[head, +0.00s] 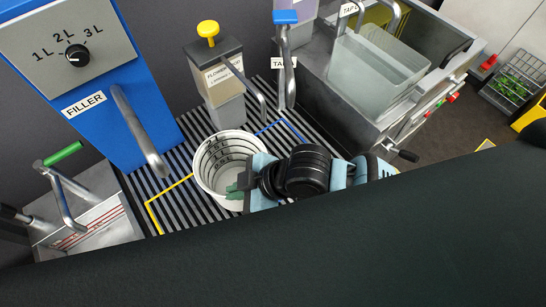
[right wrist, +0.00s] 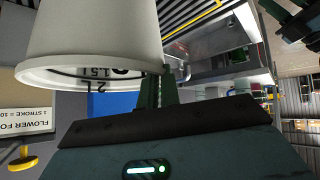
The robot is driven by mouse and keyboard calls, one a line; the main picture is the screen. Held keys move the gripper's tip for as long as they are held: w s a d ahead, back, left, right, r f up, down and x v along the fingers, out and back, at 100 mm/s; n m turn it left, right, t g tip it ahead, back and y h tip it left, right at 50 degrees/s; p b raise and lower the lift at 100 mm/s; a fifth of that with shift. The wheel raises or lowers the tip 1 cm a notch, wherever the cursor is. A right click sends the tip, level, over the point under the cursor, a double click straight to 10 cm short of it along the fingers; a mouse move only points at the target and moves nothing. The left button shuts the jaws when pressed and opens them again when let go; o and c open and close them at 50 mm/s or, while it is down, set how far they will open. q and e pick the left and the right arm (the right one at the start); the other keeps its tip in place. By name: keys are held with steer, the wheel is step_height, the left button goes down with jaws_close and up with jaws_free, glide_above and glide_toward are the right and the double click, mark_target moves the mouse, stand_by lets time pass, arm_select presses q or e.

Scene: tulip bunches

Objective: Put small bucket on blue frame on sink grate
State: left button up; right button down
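The small white bucket (head: 205,172) is over the striped sink grate, its open top with inside level marks facing up. It also shows large in the right wrist view (right wrist: 90,35). My right gripper (head: 238,188) is at its right front side, with a green finger inside the rim, and appears shut on the bucket wall. The blue frame (head: 292,130) is marked on the sink grate (head: 175,205), to the right of the bucket; bucket and gripper hide part of it. I cannot tell whether the bucket touches the grate. My left gripper is not in view.
A blue filler (head: 135,120) with a spout stands to the left of the bucket. A flower food dispenser (head: 215,80) and a tap (head: 288,75) stand behind. A yellow frame (head: 152,215) lies left on the grate. A metal sink (head: 325,110) is at right.

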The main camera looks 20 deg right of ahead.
steer(key=w+d+f, duration=0.2)
steer(key=w+d, duration=0.2)
steer(key=d, duration=0.2)
steer(key=w+d+f, duration=0.3)
steer(key=w+d, duration=0.2)
steer(key=d, duration=0.2)
steer(key=shift+d, duration=0.15)
stand_by(0.3)
steer(key=shift+f+b, duration=0.2)
steer(key=shift+b, duration=0.1)
steer(key=c, duration=1.6)
jaws_free()
steer(key=shift+r, duration=0.15)
